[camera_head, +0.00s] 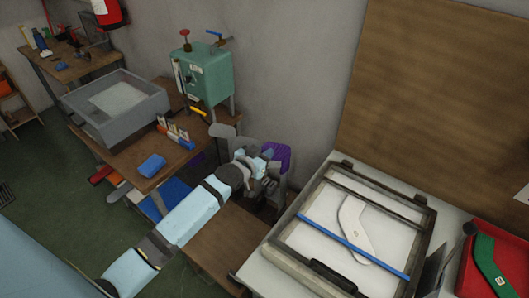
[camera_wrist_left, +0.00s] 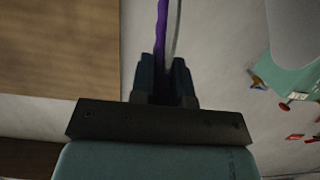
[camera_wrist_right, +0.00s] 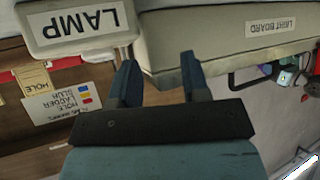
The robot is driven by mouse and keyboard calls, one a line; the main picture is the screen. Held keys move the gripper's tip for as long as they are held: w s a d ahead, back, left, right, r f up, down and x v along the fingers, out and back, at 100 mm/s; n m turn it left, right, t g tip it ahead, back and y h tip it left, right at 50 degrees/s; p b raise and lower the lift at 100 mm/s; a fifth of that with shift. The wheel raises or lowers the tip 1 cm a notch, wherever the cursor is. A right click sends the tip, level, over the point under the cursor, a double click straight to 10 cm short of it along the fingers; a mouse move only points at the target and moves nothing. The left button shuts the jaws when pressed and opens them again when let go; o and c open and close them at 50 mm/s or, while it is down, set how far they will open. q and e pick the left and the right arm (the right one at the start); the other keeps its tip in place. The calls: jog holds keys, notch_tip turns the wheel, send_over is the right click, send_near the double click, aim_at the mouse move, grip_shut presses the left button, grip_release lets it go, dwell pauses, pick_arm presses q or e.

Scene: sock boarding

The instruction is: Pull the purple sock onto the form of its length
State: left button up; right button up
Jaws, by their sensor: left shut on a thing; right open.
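The purple sock (camera_head: 279,154) is at my left gripper (camera_head: 266,166) in the head view, partly hidden by it. In the left wrist view the sock (camera_wrist_left: 162,18) is a thin purple strip running up from between the closed fingers of the left gripper (camera_wrist_left: 165,72). A pale narrow edge runs close beside it; I cannot tell whether the sock is around it. Grey rounded forms (camera_head: 222,130) stand behind the left gripper, partly hidden, so their lengths are unclear. My right gripper (camera_wrist_right: 160,78) is open and empty in the right wrist view.
The light board (camera_head: 330,262) with a blue bar (camera_head: 352,246) and a white sock-shaped piece (camera_head: 352,228) lies at right. A red tray (camera_head: 475,278) holds a green piece (camera_head: 484,262). A teal machine (camera_head: 207,75) stands behind. The LAMP box (camera_wrist_right: 80,28) is near the right gripper.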

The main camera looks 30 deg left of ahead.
pick_arm(q)
jog(key=shift+f+b, duration=0.35)
jog(key=shift+f, duration=0.45)
pick_arm(e)
jog(key=shift+f, duration=0.4)
pick_arm(q)
jog(key=shift+s+f+b, duration=0.1)
jog(key=shift+f+b, duration=0.65)
jog(key=shift+f, duration=0.5)
pick_arm(e)
jog(key=shift+f, duration=0.15)
pick_arm(q)
jog(key=o, duration=0.8)
jog(key=shift+s, duration=0.15)
